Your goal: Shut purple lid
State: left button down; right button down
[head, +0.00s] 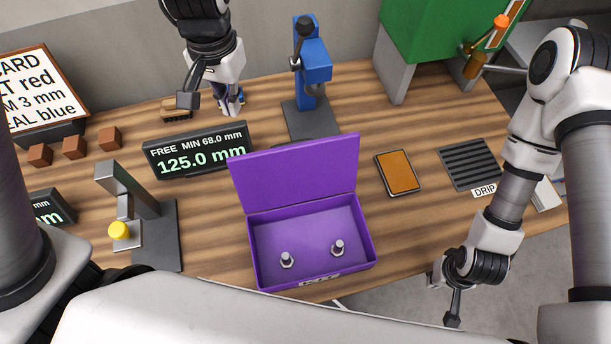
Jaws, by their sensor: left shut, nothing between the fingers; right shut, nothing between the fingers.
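A purple box (371,250) sits near the front edge of the wooden table. Its purple lid (295,172) is open, standing up along the back side and leaning back. Two grey bolts stand inside, one on the left (287,260) and one on the right (338,248). My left gripper (232,106) is shut and empty, behind the lid at the back of the table. My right gripper (435,279) is shut and empty, to the right of the box near the table's front edge. Neither gripper touches the lid.
A black display (197,150) reading 125.0 mm stands just left of the lid. A blue press (314,70) stands behind it. An orange-brown pad (398,174) and a dark drip grille (470,164) lie to the right.

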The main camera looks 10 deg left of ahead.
aim_at(296, 171)
jog(key=k, duration=1)
